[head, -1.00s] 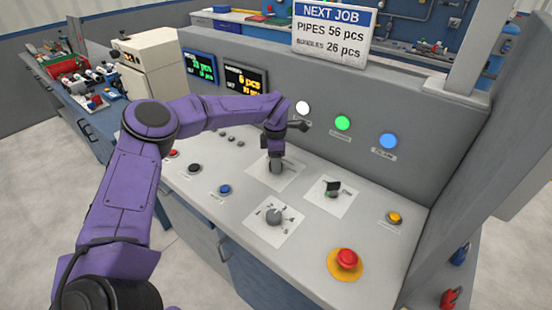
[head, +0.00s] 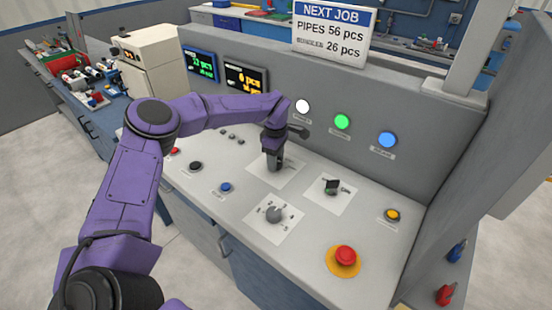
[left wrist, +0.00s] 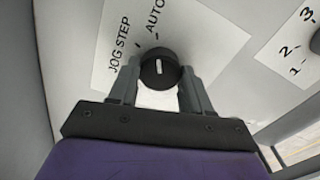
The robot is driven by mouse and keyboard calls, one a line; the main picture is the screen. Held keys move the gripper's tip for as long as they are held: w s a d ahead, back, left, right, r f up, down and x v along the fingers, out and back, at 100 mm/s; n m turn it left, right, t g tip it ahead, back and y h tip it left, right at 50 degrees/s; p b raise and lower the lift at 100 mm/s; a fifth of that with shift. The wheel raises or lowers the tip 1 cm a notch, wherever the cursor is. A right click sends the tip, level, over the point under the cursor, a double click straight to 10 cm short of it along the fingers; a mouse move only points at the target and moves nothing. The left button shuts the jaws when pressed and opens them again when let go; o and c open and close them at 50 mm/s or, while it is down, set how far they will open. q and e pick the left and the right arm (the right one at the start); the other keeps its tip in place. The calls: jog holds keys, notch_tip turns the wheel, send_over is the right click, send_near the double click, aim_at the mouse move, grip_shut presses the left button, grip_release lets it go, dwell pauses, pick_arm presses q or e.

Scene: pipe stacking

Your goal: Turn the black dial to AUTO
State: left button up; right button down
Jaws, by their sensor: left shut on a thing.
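The black dial (left wrist: 159,68) is in the left wrist view, with a white line on its top. The line points almost straight up the picture, roughly toward the tick beside the AUTO label (left wrist: 156,15). The JOG and STEP labels (left wrist: 120,45) are to its left. My left gripper (left wrist: 158,86) is shut on the dial, one finger on each side. In the head view my left gripper (head: 274,166) points down at the panel and hides the dial; the white label plate (head: 290,178) shows around it. My right gripper is not in view.
A grey numbered knob (head: 274,214) is in front of the gripper, and a small key-like switch (head: 332,186) to its right. A red emergency button (head: 345,256) is at front right. The upright panel with white, green and blue lamps (head: 342,122) rises close behind.

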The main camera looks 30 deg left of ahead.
pick_arm(q)
jog(key=o, duration=1.1)
jog(key=shift+c, duration=0.2)
jog(key=shift+r, duration=0.35)
notch_tip(320, 180, up, 10)
jog(key=b, duration=0.2)
